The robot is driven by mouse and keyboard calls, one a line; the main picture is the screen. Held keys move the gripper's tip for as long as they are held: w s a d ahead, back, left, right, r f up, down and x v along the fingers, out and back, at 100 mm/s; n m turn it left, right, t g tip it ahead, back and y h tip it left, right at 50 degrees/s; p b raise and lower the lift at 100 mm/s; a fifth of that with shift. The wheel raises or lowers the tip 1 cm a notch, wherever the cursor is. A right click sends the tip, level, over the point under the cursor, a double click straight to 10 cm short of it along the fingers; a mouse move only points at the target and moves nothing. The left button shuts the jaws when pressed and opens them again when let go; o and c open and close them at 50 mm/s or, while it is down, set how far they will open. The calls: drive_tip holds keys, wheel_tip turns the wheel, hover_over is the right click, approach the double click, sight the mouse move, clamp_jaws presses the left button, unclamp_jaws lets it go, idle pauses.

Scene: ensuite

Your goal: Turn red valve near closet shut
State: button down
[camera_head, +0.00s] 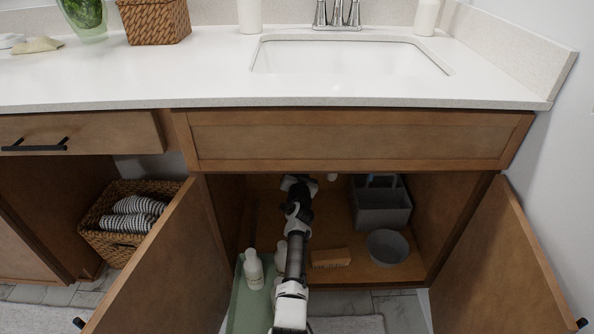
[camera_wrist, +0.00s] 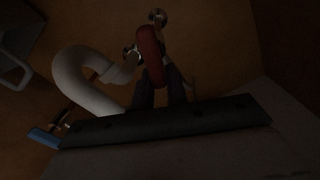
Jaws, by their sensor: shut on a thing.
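The red valve (camera_wrist: 151,58) shows in the wrist view as an elongated red handle on a metal fitting near the back of the cabinet. My gripper (camera_wrist: 160,82) is shut on the red valve, its dark fingers at the near end of the handle. In the head view my arm reaches into the open cabinet under the sink, with my gripper (camera_head: 296,183) at the back. The red valve cannot be made out there, hidden by my arm and the shade.
A white curved pipe (camera_wrist: 72,78) is close left of the valve in the wrist view. In the head view, a grey bin (camera_head: 381,207), grey bowl (camera_head: 388,246), orange-brown box (camera_head: 331,257) and white bottle (camera_head: 254,270) surround my arm. Open doors (camera_head: 165,265) (camera_head: 505,270) flank it.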

drive_tip(key=shift+d+f+m+b, duration=0.25)
drive_tip(key=shift+f+m+b, duration=0.15)
drive_tip(key=shift+m, duration=1.8)
drive_tip(key=shift+d+f+m+b, duration=0.3)
drive_tip(key=shift+f+m+b, duration=0.05)
drive_tip(key=shift+m, duration=1.85)
drive_tip(key=shift+d+f+m+b, duration=0.25)
drive_tip(key=shift+f+m+b, duration=0.15)
drive_tip(key=shift+m, duration=1.8)
drive_tip(key=c, duration=1.4)
unclamp_jaws()
drive_tip(key=shift+f, duration=0.1)
drive_tip(key=shift+s, duration=0.15)
